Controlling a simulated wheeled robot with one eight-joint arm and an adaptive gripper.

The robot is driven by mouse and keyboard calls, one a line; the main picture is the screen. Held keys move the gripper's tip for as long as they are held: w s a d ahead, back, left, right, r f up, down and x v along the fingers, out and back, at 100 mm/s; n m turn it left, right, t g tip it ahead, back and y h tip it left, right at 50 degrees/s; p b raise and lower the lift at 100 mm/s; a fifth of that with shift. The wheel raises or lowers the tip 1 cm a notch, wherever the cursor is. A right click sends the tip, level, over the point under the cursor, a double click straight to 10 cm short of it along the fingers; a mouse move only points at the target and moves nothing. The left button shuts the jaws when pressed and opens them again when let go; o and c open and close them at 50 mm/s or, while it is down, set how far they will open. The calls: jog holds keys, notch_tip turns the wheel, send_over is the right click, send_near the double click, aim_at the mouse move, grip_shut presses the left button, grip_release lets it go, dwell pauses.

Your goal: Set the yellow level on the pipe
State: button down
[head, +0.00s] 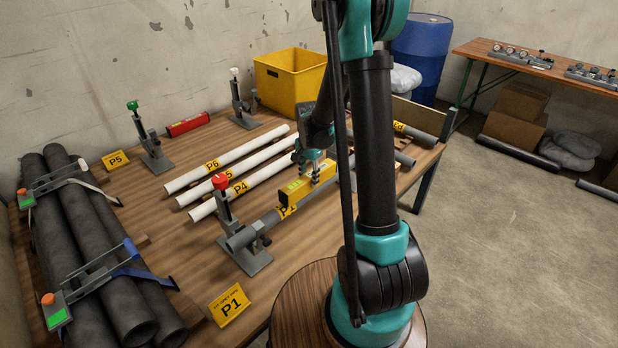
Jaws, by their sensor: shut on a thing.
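The yellow level (296,191) is a short bar held in my gripper (312,168), which is shut on it. The level lies along the line of a grey pipe (241,237), at or just over its top. I cannot tell whether the two touch. The pipe's near end sits in a clamp stand with a red knob (221,183), and a yellow P1 label shows on the pipe just below the level. My arm hides the pipe's far end.
White pipes (232,160) lie behind the level. Green-knobbed (133,106) and white-knobbed (234,72) stands, a red bar (188,124) and a yellow crate (288,80) are further back. Dark pipes (66,235) fill the left side. A P1 sign (230,304) stands in front.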

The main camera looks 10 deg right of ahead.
jog(key=shift+f, duration=0.25)
dwell(0.7)
jog(key=c, duration=0.9)
grip_release()
notch_tip(320, 180, up, 12)
jog(key=s+d+f+n+t, duration=0.1)
jog(key=s+n, duration=0.2)
jog(key=s, duration=0.4)
jog(key=s+d+f+n+t, duration=0.1)
jog(key=s+d+f+n, duration=0.1)
jog(key=s+n, duration=0.2)
jog(key=s+d+f+n+t, duration=0.1)
jog(key=s+n+t, duration=0.1)
jog(key=s, duration=0.9)
jog(key=shift+d+f+n, duration=0.15)
jog(key=shift+f+n, duration=0.05)
jog(key=shift+n, duration=0.7)
